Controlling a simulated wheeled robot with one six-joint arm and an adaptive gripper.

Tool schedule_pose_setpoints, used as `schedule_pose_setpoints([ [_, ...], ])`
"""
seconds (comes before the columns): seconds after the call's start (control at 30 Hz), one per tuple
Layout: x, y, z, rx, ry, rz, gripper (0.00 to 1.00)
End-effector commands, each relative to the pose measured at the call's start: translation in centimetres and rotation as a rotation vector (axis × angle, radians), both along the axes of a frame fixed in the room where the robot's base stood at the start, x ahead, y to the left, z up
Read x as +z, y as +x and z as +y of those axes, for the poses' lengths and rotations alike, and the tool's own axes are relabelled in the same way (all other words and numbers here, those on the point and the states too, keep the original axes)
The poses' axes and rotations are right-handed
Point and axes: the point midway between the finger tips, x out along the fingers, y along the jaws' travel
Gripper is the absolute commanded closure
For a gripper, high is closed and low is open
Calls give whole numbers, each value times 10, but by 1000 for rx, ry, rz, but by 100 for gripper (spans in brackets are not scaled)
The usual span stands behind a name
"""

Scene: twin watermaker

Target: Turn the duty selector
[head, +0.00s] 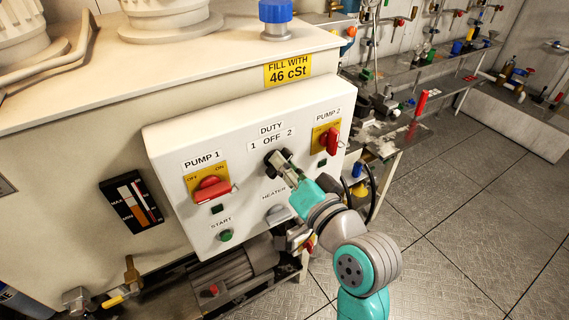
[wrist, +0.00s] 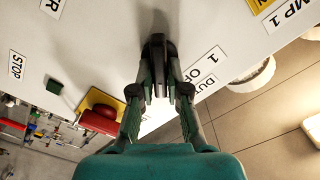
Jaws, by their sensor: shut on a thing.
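The duty selector (head: 270,157) is a black knob on the white control panel (head: 165,142), below the "DUTY 1 OFF 2" label (head: 271,140). My gripper (head: 283,166) reaches it from the lower right and is shut on it. In the wrist view, the black knob (wrist: 157,48) stands between the two fingertips of my gripper (wrist: 160,88), which touch its sides. The fingers hide part of the knob, and I cannot tell which mark it points to.
Red switches for pump 1 (head: 212,190) and pump 2 (head: 332,142) flank the selector. A green start button (head: 226,235) and a heater knob (head: 277,213) sit below. A cluttered bench (head: 400,125) stands at right. The floor (head: 460,225) right of my arm is clear.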

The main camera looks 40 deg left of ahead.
Motion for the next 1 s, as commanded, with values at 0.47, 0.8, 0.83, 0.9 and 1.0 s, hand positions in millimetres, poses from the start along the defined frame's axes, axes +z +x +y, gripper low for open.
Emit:
schedule_pose_setpoints([
  [0.47,0,0,0,-1,-1,0,60],
  [0.8,-1,-14,-37,-4,0,1,60],
  [0.83,-1,-17,-43,-4,-1,0,60],
  [0.9,-1,-22,-57,-4,0,1,60],
  [1.0,-1,-29,-75,-4,-1,1,60],
])
